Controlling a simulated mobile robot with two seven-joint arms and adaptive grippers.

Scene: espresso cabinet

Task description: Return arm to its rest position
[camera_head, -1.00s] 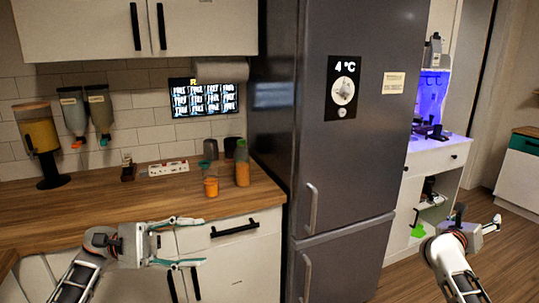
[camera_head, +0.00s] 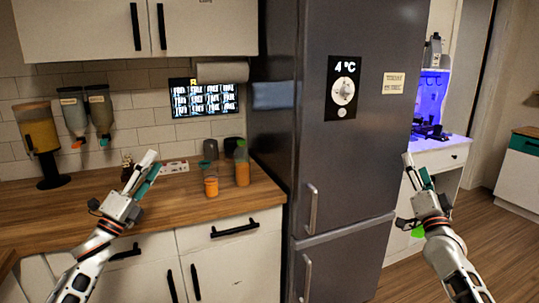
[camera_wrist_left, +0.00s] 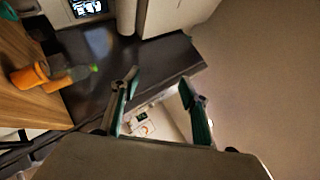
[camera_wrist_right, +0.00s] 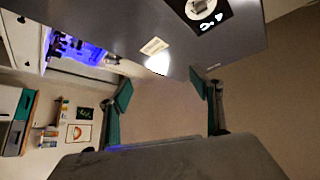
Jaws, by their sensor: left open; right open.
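My left gripper (camera_head: 147,170) is raised over the wooden counter at the left in the head view, its fingers pointing up and to the right. It is open and empty; its two fingers stand apart in the left wrist view (camera_wrist_left: 160,95). My right gripper (camera_head: 416,168) is raised in front of the fridge's right edge, its fingers pointing up. It is open and empty; its fingers also stand apart in the right wrist view (camera_wrist_right: 163,92). Neither gripper touches anything that I can see.
A tall grey fridge (camera_head: 355,150) stands between the arms. An orange cup (camera_head: 211,187) and a bottle with orange content (camera_head: 242,165) stand on the wooden counter (camera_head: 190,207). A dispenser (camera_head: 40,135) stands at the back left. A blue-lit espresso cabinet (camera_head: 440,150) is at the right.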

